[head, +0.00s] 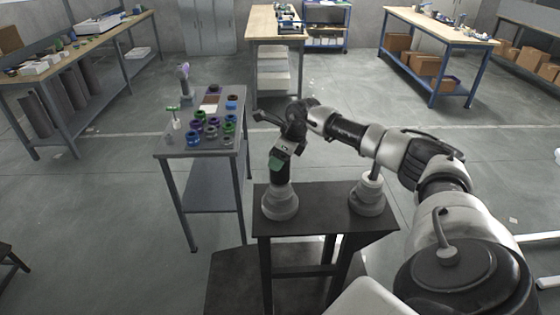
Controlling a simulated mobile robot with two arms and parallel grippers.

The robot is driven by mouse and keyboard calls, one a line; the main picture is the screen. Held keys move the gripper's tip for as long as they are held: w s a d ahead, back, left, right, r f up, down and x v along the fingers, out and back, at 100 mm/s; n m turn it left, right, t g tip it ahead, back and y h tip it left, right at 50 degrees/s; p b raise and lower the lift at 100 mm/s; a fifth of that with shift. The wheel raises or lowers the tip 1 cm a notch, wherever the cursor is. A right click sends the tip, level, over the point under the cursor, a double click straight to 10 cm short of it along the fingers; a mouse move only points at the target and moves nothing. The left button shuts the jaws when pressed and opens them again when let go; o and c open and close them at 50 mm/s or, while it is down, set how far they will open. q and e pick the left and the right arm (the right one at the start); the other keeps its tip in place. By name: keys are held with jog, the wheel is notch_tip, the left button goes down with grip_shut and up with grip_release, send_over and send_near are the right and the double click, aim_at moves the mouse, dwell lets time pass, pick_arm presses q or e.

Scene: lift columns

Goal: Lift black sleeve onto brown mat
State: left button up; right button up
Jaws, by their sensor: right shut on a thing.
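My right arm comes in from the right and bends down at the wrist. My right gripper (280,172) points down over the left end of a small dark table (322,222). It is shut on a dark upright piece, which looks like the black sleeve (279,192), at a round white base (281,208). The fingertips are small and partly hidden, and I cannot tell whether the sleeve is clear of the base. A small brown mat (211,101) lies toward the back of the grey table to the left. My left gripper is not in view.
A second white base with a post (368,197) stands on the dark table's right side. Several coloured rings (211,131) crowd the grey table (172,147), with a small blue item (232,105) beside the mat. Workbenches line the back; floor between is open.

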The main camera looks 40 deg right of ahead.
notch_tip(320, 180, up, 18)
jog(key=b, duration=0.3)
jog(key=shift+f+b, duration=0.15)
jog(key=shift+b, duration=0.25)
jog(key=shift+r+p, duration=0.45)
jog(key=shift+p, duration=0.15)
dwell(0.6)
notch_tip(320, 180, up, 14)
jog(key=p, duration=1.2)
jog(key=shift+r, duration=0.2)
dwell(1.2)
